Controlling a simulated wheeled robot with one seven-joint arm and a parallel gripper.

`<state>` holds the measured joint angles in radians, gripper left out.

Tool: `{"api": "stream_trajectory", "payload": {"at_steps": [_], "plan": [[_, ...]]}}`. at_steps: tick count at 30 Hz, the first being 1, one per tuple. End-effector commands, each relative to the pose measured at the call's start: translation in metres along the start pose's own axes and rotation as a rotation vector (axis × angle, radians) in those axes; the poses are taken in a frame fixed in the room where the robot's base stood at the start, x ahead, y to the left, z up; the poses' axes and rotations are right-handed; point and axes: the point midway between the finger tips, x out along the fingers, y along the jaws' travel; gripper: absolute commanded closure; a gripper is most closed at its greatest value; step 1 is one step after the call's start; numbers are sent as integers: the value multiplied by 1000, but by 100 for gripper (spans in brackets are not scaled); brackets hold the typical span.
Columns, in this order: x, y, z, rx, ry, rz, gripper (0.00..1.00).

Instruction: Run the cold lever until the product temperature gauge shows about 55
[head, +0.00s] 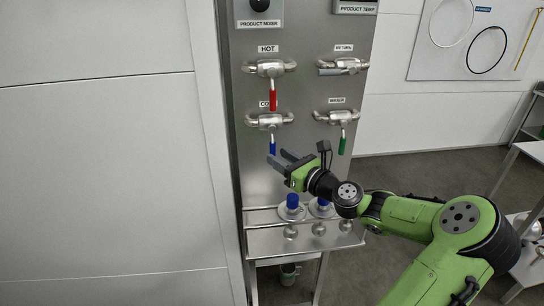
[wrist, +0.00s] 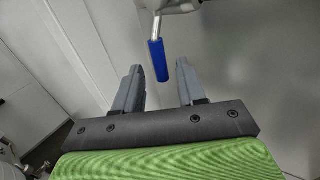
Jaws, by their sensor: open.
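In the wrist view the two grey fingers of my gripper (wrist: 159,75) are wide apart. Only the bottom edge of the product temp plate (head: 355,8) shows; its gauge reading is out of view.
The hot valve with a red lever (head: 273,99) is above the cold one. The return valve (head: 343,67) and the water valve with a green lever (head: 342,145) are to the right.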

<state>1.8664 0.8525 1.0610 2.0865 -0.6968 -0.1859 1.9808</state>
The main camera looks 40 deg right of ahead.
Motion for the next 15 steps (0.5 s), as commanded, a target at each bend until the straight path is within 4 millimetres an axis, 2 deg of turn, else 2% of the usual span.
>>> {"api": "stream_trajectory", "payload": {"at_steps": [3, 6, 15], "plan": [[24, 1, -1, -1, -1, 2, 60], [34, 0, 0, -1, 0, 1, 60], [38, 0, 0, 0, 1, -1, 60]]}}
